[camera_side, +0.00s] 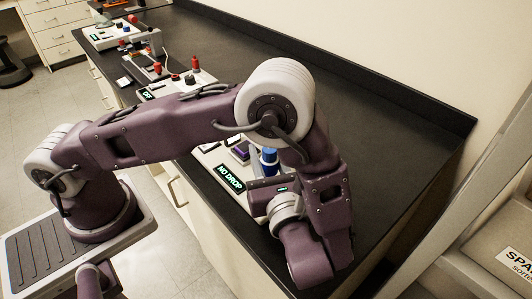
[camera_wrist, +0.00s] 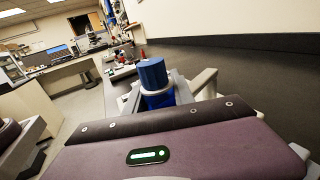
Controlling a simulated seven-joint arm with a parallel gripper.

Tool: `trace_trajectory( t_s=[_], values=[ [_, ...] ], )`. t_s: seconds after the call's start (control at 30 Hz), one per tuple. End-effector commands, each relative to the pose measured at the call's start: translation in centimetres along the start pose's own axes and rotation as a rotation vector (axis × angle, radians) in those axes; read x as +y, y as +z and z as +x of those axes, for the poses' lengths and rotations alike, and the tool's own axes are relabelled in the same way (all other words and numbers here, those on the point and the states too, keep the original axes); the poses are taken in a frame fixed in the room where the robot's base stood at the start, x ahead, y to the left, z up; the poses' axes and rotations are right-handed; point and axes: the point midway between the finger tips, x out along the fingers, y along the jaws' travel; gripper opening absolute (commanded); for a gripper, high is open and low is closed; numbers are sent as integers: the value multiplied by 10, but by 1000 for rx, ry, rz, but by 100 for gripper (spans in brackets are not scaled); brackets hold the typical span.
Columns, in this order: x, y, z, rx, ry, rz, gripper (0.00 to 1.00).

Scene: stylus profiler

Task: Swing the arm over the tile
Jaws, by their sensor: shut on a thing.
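A blue cylindrical knob (camera_side: 269,157) stands up on the instrument with the "NO DROP" display (camera_side: 230,178), at the middle of the side view. In the wrist view the knob (camera_wrist: 153,74) is between the fingers of my gripper (camera_wrist: 163,94), which is shut on it. In the side view the fingers are mostly hidden behind my wrist. A small dark purple piece (camera_side: 240,151), which looks like the tile, lies just left of the knob on the instrument. I cannot tell what the knob is joined to below.
Other instruments with red knobs (camera_side: 195,63) and displays line the black bench (camera_side: 400,130) farther back. The bench right of my arm is clear, up to a raised back edge along the wall. A box (camera_side: 505,250) sits on a shelf at lower right.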

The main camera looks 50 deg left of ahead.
Motion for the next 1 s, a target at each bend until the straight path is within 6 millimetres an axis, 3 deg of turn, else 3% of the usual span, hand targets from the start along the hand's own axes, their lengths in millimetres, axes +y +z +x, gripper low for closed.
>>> trace_trajectory(
  t_s=[1.0],
  values=[
    [16, 0, 58, -1, -620, 7, 0]
  ],
)
